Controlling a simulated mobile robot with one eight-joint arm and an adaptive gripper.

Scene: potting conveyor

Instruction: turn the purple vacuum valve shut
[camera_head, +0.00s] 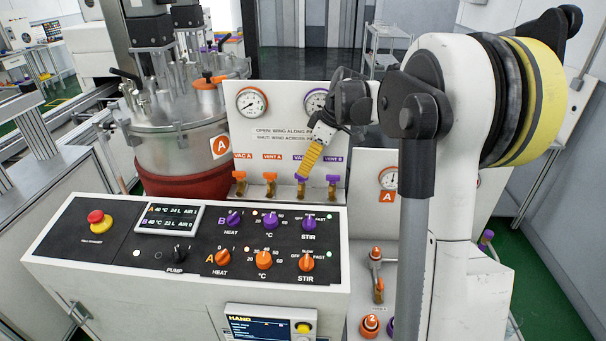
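The purple vacuum valve (301,190) is the third of the small valves along the foot of the white gauge panel. Its label is partly hidden by my gripper. My gripper (304,174) comes down from the upper right, its yellow ribbed finger ending at the top of this valve. I cannot tell whether it touches the valve or is spread around it. The gripper's fingertips overlap the valve's wing, so how the wing is turned is unclear. The panel text says open is wing along the pipe and shut is wing across it.
The orange VAC A valve (240,184) and orange VENT A valve (270,184) stand to the left; the purple VENT B valve (332,186) stands close on the right. A black control panel (140,257) with knobs lies in front. A steel vessel (172,140) stands behind left.

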